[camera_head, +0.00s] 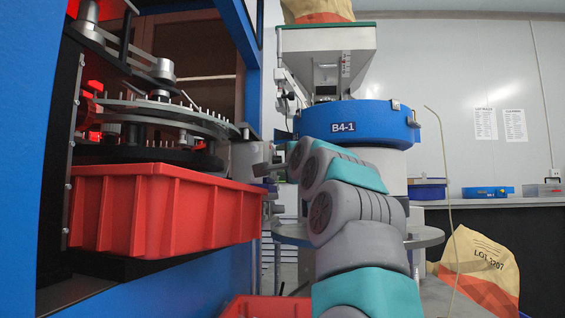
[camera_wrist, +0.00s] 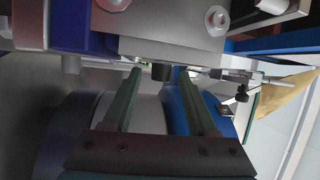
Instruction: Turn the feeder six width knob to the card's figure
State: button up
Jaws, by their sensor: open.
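In the wrist view my gripper (camera_wrist: 158,74) is open, with two green fingers pointing up the picture. A small dark cylinder (camera_wrist: 161,71), which looks like a knob, shows between the fingertips, below a grey metal block (camera_wrist: 170,47). I cannot tell how deep it sits between the fingers, and no mark or scale on it is readable. In the head view a blue feeder bowl (camera_head: 345,122) bears the label B4-1. My arm covers part of it, and the gripper's end is not clear there. No feeder six label or card figure is readable.
A red bin (camera_head: 150,215) stands at the left inside a blue frame (camera_head: 50,130). A sack (camera_head: 480,265) leans at the lower right. Two printed sheets (camera_head: 485,123) hang on the back wall above a bench (camera_head: 470,202).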

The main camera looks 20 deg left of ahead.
aim_at(281, 161)
jog(key=shift+s, duration=0.1)
jog(key=b+v, duration=0.3)
jog(key=v, duration=0.1)
jog(key=shift+s+d+f, duration=0.1)
jog(key=shift+s+d, duration=0.15)
jog(key=shift+s, duration=0.05)
jog(key=shift+b+v, duration=0.45)
jog(key=shift+v, duration=1)
